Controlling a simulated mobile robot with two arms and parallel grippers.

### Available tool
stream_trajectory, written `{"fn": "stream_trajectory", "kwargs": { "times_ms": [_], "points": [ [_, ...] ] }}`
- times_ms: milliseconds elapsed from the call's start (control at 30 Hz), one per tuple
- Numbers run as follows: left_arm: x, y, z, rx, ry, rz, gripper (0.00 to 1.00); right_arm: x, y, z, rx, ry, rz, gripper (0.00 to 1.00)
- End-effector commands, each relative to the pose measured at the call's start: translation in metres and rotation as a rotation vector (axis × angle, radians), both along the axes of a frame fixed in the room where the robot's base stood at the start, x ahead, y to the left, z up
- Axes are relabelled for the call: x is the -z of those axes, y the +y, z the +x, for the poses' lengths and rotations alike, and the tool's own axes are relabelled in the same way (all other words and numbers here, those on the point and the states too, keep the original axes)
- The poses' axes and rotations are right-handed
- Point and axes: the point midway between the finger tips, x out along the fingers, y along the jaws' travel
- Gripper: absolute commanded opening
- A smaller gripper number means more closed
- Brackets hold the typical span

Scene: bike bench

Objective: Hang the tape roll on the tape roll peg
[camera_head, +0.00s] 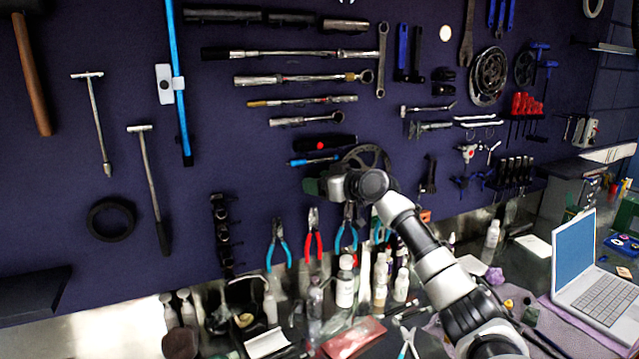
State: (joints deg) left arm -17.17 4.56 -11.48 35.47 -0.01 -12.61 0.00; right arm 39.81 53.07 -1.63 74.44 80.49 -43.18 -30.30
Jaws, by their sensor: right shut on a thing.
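My right gripper (318,187) is in front of the pegboard (290,220), near its middle, with its arm coming in from the lower right. It is shut on a small dark green thing (310,187), mostly hidden by the gripper; it may be the tape roll, but its shape is not clear. A thick black ring (110,220) hangs flat against the board at the left; I cannot tell whether it is a tape roll. I cannot make out an empty tape roll peg. My left gripper is not in view.
Hammers (150,190), wrenches and pliers (313,235) hang around the gripper. A spoked black wheel (368,158) is right behind my wrist. Bottles (345,282) crowd the bench below, and a laptop (595,270) stands open at the right. Bare board lies left of the gripper.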

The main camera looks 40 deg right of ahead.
Motion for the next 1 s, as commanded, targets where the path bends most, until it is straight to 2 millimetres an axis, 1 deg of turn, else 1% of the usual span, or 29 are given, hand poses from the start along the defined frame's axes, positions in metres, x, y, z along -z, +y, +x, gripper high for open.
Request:
{"fn": "stream_trajectory", "kwargs": {
  "times_ms": [200, 233, 400, 667, 767, 867, 1000],
  "points": [
    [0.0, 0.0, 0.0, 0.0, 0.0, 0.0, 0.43, 0.0, 0.0, 0.0, 0.0, 0.0, 0.0, 0.34],
    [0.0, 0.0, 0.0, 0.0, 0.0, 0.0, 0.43, 0.0, 0.0, 0.0, 0.0, 0.0, 0.0, 0.59],
    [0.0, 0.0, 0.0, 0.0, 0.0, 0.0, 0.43, 0.0, 0.0, 0.0, 0.0, 0.0, -0.001, 0.85],
    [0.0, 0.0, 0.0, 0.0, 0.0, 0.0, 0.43, 0.0, 0.0, -0.001, 0.0, 0.0, -0.001, 0.86],
    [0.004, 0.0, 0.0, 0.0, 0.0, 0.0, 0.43, 0.001, -0.002, -0.005, 0.001, 0.001, -0.002, 0.86],
    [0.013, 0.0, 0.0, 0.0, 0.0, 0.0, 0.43, 0.002, -0.004, -0.018, 0.002, 0.0, -0.005, 0.86],
    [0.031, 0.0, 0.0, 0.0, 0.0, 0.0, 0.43, 0.001, -0.009, -0.046, 0.001, 0.002, -0.006, 0.86]
  ]
}}
